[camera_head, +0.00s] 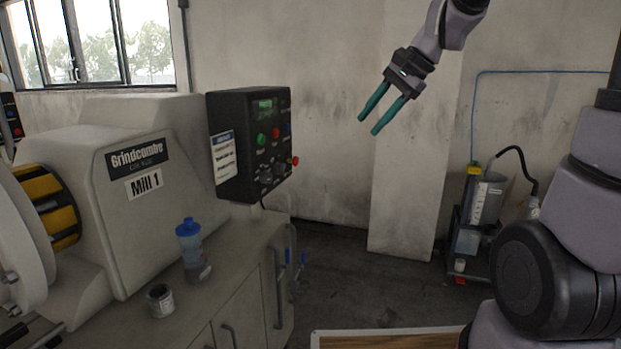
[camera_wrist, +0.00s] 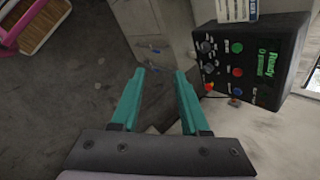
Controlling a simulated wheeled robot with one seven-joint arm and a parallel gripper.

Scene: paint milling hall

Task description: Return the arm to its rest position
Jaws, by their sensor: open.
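My gripper (camera_head: 368,124) is held high in the air, to the right of the black control panel and in front of the bare wall. Its two teal fingers are apart with nothing between them. The wrist view shows the same open fingers (camera_wrist: 161,72), with the floor and the cabinet beyond them. The control panel (camera_head: 226,171) has a lit green display and coloured buttons; it also shows at the right of the wrist view (camera_wrist: 286,45). The gripper touches nothing.
The mill (camera_head: 140,215) stands at the left. A blue-capped bottle (camera_head: 190,245) and a small open can (camera_head: 160,300) stand on the cabinet top (camera_head: 225,262). A dosing unit (camera_head: 468,235) with a hose stands right. A wood-topped surface (camera_head: 390,341) is at the bottom. Floor between is clear.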

